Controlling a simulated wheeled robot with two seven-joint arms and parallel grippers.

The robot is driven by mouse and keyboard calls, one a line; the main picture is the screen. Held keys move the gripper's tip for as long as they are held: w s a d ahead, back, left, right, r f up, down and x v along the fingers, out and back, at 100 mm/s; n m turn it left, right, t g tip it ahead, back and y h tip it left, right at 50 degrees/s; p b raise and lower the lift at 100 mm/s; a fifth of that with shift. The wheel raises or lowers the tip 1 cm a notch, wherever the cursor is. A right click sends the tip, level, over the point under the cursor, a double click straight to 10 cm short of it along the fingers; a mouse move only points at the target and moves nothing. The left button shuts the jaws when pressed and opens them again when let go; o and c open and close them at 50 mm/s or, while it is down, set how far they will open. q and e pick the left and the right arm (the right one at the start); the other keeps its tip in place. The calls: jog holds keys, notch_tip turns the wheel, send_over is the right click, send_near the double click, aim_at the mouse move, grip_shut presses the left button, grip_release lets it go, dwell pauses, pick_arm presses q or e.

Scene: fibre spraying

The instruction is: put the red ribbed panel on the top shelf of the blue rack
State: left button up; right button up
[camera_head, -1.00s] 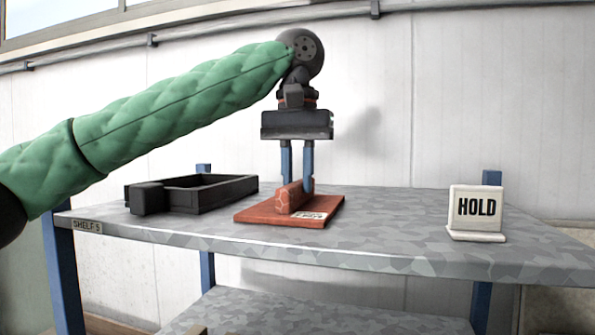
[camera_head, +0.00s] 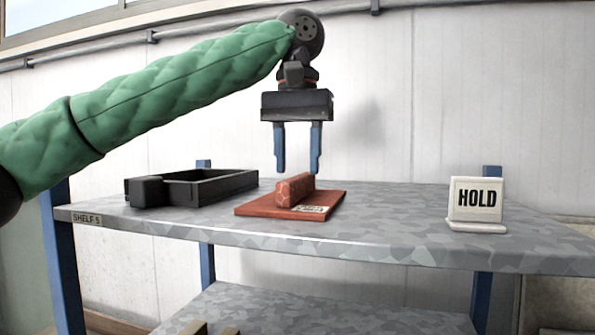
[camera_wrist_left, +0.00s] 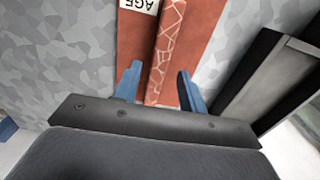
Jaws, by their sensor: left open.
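The red ribbed panel (camera_head: 285,208) lies flat on the top shelf (camera_head: 390,222) of the blue rack (camera_head: 63,260), its raised rib upright and a white label on its face. My left gripper (camera_head: 298,170) is open and empty, with its blue fingers pointing down just above the rib and apart from it. In the left wrist view the panel (camera_wrist_left: 200,40) shows beyond the open left fingers (camera_wrist_left: 158,88), with the rib between their lines. My right gripper is not in view.
A black open tray (camera_head: 215,190) stands left of the panel on the same shelf. A white HOLD sign (camera_head: 476,204) stands at the right. Bare shelf lies between panel and sign. A lower shelf (camera_head: 320,312) shows beneath.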

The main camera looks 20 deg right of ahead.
aim_at(298, 176)
pick_arm(q)
notch_tip(298, 176, up, 10)
jog(key=b, duration=0.2)
jog(key=shift+b, duration=0.35)
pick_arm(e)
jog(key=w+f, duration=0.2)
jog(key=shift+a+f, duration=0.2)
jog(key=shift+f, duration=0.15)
pick_arm(q)
jog(key=shift+s, duration=0.1)
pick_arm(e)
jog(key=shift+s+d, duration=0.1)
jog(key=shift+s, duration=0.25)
